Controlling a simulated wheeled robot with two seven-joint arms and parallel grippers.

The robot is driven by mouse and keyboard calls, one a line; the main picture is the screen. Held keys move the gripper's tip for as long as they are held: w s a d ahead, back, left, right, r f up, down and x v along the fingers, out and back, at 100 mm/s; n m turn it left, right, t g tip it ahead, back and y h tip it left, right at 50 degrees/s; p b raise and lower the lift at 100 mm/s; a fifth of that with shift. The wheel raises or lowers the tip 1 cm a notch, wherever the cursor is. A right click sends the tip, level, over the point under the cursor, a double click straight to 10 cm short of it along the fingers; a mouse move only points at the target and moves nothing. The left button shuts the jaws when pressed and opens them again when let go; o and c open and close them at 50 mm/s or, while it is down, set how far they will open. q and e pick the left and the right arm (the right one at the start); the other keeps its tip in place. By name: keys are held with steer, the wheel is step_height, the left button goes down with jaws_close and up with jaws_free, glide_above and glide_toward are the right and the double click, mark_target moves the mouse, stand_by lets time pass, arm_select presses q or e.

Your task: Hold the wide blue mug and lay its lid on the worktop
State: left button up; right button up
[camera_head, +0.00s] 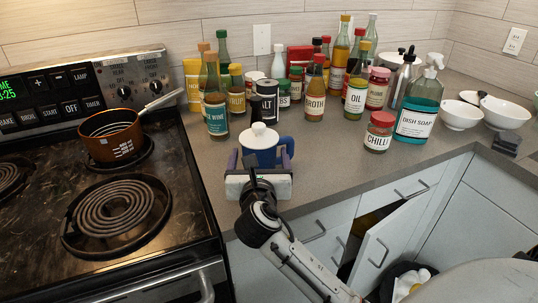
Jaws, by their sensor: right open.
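The wide blue mug (264,157) stands on the worktop (330,165) to the right of the stove. Its white lid (259,136) with a round knob sits on top. My right gripper (262,162) is open, with one finger on either side of the mug's body. The wrist and palm hide the lower front of the mug. A blue handle shows at the mug's right side. Whether the fingers touch the mug cannot be told. My left gripper is not in view.
Several bottles and jars crowd the worktop behind the mug, including a dark can (265,101). A chilli jar (379,132) and a dish soap bottle (419,108) stand to the right. Bare worktop lies between mug and chilli jar. A copper pot (112,138) sits on the stove. A cabinet door (390,245) is open below.

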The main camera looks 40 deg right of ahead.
mark_target(259, 141)
steer(key=c, duration=1.1)
steer(key=shift+c, duration=1.1)
steer(key=shift+r, duration=0.35)
step_height(259, 141, up, 9)
steer(key=shift+r+p, duration=0.2)
steer(key=shift+p, duration=0.8)
steer(key=o, duration=0.5)
steer(key=c, duration=0.8)
steer(key=shift+s, duration=0.1)
